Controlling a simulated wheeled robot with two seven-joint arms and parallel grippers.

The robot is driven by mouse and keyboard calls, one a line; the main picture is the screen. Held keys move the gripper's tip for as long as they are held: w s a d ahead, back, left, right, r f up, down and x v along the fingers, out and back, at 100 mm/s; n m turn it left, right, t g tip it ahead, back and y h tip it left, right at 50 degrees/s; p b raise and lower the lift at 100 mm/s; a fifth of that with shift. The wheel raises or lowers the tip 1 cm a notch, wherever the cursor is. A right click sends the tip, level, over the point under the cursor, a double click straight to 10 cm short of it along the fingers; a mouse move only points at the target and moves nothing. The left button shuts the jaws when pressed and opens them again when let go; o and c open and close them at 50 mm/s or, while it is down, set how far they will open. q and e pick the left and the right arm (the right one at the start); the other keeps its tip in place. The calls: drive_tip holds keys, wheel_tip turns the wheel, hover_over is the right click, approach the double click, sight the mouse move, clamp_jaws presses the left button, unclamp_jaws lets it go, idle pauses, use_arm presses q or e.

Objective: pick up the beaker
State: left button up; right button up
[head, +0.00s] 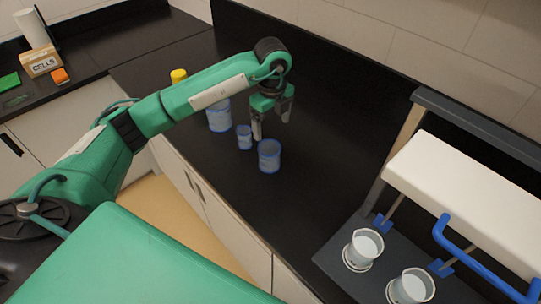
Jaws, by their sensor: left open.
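My left gripper (272,128) hangs over the black counter with its fingers pointing down, open and empty. Three bluish see-through vessels stand near it: a medium beaker (269,156) just in front of the fingers, a smaller one (244,137) to their left, and a larger one (219,117) further left, partly behind my arm. I cannot tell whether the fingers touch any of them. Two more beakers with pale contents, one (363,249) and another (411,287), stand under the tap unit at the lower right. My right gripper is out of view.
A yellow-capped item (179,75) shows behind my arm. A CELLS box (41,62) and paper roll (33,28) are far left. The counter between gripper and taps is clear.

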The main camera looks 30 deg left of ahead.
use_arm(q)
drive_tip(key=p, duration=0.2)
approach(270, 152)
drive_tip(key=s+d+f, duration=0.2)
drive_tip(key=shift+s+a+f+p, duration=0.2)
drive_tip(key=shift+s+f+p, duration=0.05)
drive_tip(key=shift+p, duration=0.05)
drive_tip(key=f+p, duration=0.2)
drive_tip(key=f, duration=0.1)
drive_tip(key=shift+s+a+f, duration=0.15)
drive_tip(key=shift+a, duration=0.05)
drive_tip(key=shift+f, duration=0.55)
drive_tip(key=c, duration=1)
